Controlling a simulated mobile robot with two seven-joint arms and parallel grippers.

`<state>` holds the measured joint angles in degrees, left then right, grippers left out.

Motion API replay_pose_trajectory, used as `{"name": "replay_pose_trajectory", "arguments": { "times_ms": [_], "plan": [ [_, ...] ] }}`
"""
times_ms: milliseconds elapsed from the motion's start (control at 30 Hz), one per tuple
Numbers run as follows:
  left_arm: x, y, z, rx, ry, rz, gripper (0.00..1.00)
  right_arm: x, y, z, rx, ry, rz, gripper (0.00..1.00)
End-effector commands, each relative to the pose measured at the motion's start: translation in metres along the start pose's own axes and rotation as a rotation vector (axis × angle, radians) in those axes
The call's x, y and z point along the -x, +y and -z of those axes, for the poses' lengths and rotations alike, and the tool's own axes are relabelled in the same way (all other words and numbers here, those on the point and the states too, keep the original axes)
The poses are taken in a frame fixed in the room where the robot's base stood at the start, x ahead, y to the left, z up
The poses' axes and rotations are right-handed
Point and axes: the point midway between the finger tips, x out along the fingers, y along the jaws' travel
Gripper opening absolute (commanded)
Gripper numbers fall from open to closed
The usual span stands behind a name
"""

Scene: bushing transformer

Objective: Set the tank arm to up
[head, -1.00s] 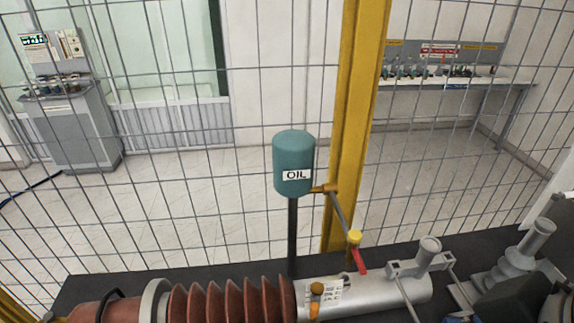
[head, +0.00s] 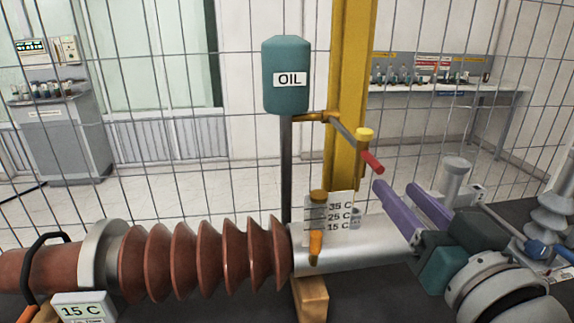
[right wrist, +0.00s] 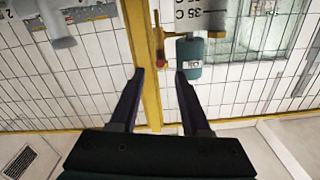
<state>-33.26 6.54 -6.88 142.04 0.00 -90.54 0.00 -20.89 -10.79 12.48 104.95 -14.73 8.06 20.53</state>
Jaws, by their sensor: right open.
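The teal tank (head: 286,78) marked OIL stands on a dark post behind the bushing. Its arm (head: 342,129), a thin grey pipe from an orange joint, slopes down to the right. The arm ends in a yellow-capped valve (head: 364,142) with a red handle (head: 372,162). My right gripper (head: 395,187) is open and empty, its purple fingers pointing up and left, just right of and below the red handle. In the right wrist view the tank (right wrist: 189,52) and a small red part (right wrist: 160,62) show upside down beyond the open fingertips (right wrist: 160,74). My left gripper is out of view.
The brown ribbed bushing (head: 205,262) and its silver tube (head: 375,238) lie across the front. A yellow post (head: 350,70) and wire fence are close behind the tank arm.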

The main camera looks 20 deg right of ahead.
Motion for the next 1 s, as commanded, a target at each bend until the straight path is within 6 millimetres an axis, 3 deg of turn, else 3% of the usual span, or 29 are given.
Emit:
{"name": "replay_pose_trajectory", "arguments": {
  "times_ms": [300,500,900,1000],
  "plan": [
    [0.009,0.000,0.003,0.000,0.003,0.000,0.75,-0.057,-0.001,0.003,0.000,0.000,0.000,0.47],
    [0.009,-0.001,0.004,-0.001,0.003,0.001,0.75,-0.081,0.000,0.002,0.001,-0.001,0.000,0.47],
    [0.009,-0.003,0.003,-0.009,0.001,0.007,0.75,-0.089,0.000,0.001,0.002,-0.002,0.000,0.47],
    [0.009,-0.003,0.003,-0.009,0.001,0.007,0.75,-0.089,0.000,0.001,0.002,-0.002,0.000,0.37]
  ]
}}
